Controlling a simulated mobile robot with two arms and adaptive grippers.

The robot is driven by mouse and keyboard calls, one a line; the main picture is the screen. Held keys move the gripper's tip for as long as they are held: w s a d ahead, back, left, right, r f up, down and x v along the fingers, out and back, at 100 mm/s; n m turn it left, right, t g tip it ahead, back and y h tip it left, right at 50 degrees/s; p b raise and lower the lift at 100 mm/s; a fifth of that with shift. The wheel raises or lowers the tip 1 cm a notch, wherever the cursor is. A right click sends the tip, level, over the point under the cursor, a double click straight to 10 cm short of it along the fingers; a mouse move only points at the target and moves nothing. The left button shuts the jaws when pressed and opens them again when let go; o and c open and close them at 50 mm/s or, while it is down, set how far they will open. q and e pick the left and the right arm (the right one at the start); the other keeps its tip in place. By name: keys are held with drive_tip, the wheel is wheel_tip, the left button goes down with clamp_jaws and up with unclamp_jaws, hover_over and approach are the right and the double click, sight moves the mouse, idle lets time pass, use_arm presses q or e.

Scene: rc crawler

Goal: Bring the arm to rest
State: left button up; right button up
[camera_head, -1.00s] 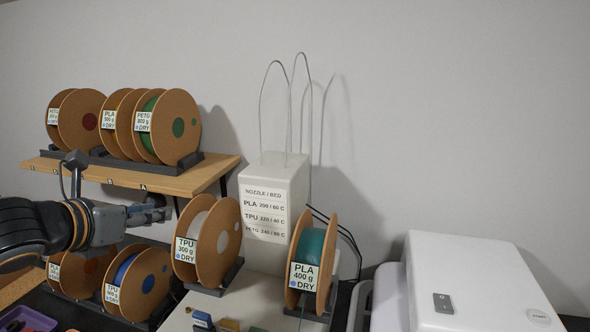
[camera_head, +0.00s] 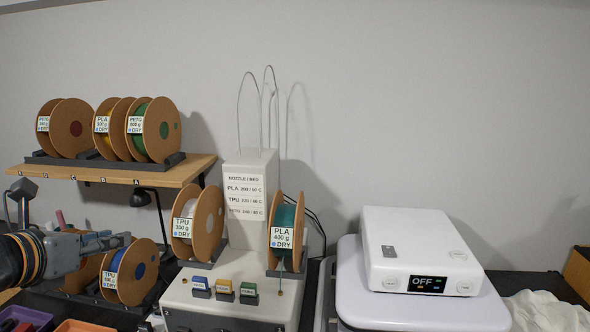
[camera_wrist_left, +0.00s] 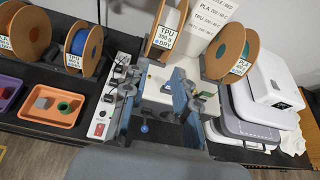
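My left gripper (camera_head: 118,241) comes in from the left in the head view, in front of the lower spools and below the wooden shelf. In the left wrist view its two fingers (camera_wrist_left: 155,85) stand apart with nothing between them. Beyond them are the white filament box and the TPU 300 g spool (camera_wrist_left: 165,28). In the head view that TPU spool (camera_head: 208,222) stands right of the gripper, apart from it. My right gripper is not in view.
A wooden shelf (camera_head: 190,170) holds several spools. A PLA 400 g spool (camera_head: 286,232) stands beside a white tower (camera_head: 250,180). A white device reading OFF (camera_head: 425,250) is at right. An orange tray (camera_wrist_left: 62,103) and a purple tray (camera_wrist_left: 9,88) lie at left.

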use_arm(q)
drive_tip(key=s+d+f+n+g+h, duration=0.1)
drive_tip(key=d+f+n+g, duration=0.1)
drive_tip(key=d+f+n, duration=0.7)
drive_tip(key=s+d+f+n+g+h, duration=0.1)
drive_tip(key=s+d+f+n+g, duration=0.15)
drive_tip(key=d+f, duration=0.65)
drive_tip(key=s+a+f+n+g+y, duration=0.2)
drive_tip(key=s+a+f+n+g, duration=0.15)
drive_tip(key=s+f+n, duration=0.8)
drive_tip(key=s+a+f+n+g+y, duration=0.2)
drive_tip(key=s+a+f+n, duration=0.2)
drive_tip(key=s+f+n, duration=0.7)
wheel_tip(320, 180, down, 29)
drive_tip(key=n+g+b, duration=0.1)
drive_tip(key=b, duration=0.2)
drive_tip(key=s+a+f+g+b, duration=0.1)
drive_tip(key=s+a+f+b, duration=0.1)
drive_tip(key=s+f, duration=1.4)
wheel_tip(320, 180, down, 3)
drive_tip(key=shift+s+a+r+b, duration=0.1)
drive_tip(key=shift+s+a+b, duration=0.25)
drive_tip(key=shift+a, duration=0.05)
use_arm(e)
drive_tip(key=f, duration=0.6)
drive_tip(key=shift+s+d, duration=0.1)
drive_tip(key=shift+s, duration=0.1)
